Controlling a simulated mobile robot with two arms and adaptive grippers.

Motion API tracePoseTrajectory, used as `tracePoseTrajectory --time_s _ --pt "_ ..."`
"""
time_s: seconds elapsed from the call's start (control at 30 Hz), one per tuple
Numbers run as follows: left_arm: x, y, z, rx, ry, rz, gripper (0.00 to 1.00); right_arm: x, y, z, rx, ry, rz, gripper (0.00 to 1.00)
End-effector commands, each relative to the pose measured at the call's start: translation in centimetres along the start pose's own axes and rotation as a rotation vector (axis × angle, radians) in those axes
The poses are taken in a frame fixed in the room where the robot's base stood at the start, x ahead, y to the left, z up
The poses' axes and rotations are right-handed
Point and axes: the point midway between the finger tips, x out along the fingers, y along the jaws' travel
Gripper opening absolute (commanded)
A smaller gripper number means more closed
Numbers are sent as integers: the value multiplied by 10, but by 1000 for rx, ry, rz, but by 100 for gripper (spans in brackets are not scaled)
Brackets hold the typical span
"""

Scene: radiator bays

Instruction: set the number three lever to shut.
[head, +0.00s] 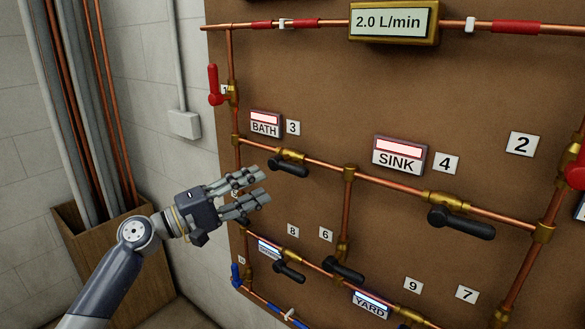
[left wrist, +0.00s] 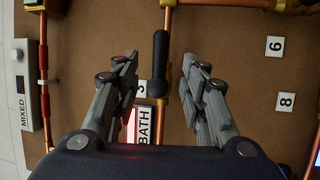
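The number three lever (head: 290,169) is black, on a brass valve under the BATH sign (head: 265,124) and the 3 tag (head: 293,127). It lies along its copper pipe. My left gripper (head: 262,185) is open, just left of and below the lever in the head view. In the left wrist view the lever (left wrist: 160,62) lies lengthwise between the two spread fingers of my left gripper (left wrist: 160,72). I see no contact with it. My right gripper is not in view.
Another black lever (head: 461,223) sits under the SINK sign (head: 399,155). Black levers (head: 343,270) and (head: 289,271) are below. A red lever (head: 213,85) is at upper left. A flow display (head: 393,22) reads 2.0 L/min. A wooden box (head: 85,240) holds pipes.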

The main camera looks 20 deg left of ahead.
Motion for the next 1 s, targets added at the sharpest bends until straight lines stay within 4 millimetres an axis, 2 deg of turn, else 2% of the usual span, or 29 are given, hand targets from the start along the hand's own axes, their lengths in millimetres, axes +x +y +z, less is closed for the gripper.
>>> tracePoseTrajectory --time_s 0.2,0.4,0.53,0.7,1.0 --pt "32 6 -1 -1 0 3 40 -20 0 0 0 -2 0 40" --pt "71 4 -1 -2 2 1 40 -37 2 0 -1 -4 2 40" --pt "90 3 -1 -1 2 1 40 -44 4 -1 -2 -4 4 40" --pt "103 0 -1 0 3 -1 40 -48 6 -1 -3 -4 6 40" --pt "105 -2 -1 0 3 -2 40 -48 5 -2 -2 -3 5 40"
